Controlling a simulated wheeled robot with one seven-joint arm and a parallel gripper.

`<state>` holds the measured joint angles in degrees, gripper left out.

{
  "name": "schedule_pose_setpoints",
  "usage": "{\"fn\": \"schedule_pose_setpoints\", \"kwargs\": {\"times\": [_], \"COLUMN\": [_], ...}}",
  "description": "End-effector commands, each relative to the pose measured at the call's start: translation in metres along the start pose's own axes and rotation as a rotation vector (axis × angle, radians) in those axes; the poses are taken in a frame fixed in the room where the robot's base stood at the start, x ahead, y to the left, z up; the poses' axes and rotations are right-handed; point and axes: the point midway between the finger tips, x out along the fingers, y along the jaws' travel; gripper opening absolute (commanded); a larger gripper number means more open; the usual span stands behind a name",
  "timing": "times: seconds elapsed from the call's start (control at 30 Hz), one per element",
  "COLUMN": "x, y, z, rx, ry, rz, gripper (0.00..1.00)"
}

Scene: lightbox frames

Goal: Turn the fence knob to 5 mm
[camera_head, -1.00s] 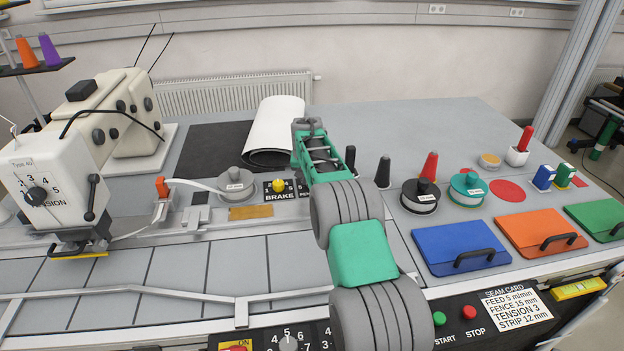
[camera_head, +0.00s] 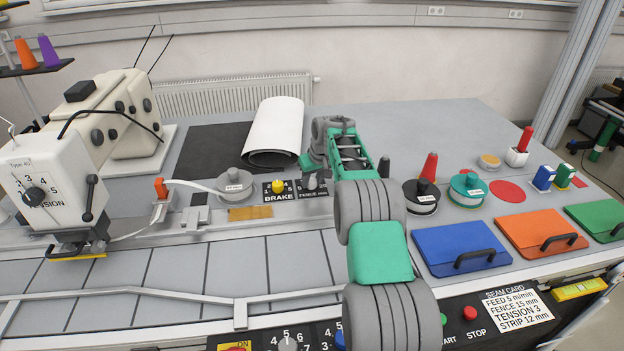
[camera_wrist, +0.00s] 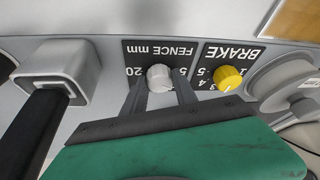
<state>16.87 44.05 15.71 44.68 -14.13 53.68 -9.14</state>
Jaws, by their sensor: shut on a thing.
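The fence knob (camera_wrist: 160,77) is light grey and sits on a black panel marked FENCE mm (camera_wrist: 142,50), which appears upside down in the wrist view. A 20 shows left of the knob and a 5 right of it. The knob's pointer cannot be made out. My gripper (camera_wrist: 161,84) is shut on the knob, with one finger on each side. In the head view my gripper (camera_head: 311,172) reaches down to the fence panel (camera_head: 314,194) and partly covers it.
The yellow brake knob (camera_wrist: 227,78) is close beside the fence panel. A grey reel (camera_head: 235,184) stands beyond it. A grey block with a black post (camera_wrist: 52,85) is on the other side. A white roll (camera_head: 275,130) lies behind.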

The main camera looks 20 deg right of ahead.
Motion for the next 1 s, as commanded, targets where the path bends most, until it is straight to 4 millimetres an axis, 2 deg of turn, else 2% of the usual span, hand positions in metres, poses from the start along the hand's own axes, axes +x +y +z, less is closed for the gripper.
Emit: {"fn": "schedule_pose_setpoints", "kwargs": {"times": [0.5, 1.0], "x": [-0.0053, -0.0001], "y": [0.0032, 0.0028], "z": [-0.0023, -0.0009], "rx": [-0.37, -0.471], "ry": [-0.002, 0.0], "rz": [-0.155, -0.195], "gripper": [0.0, 0.0]}}
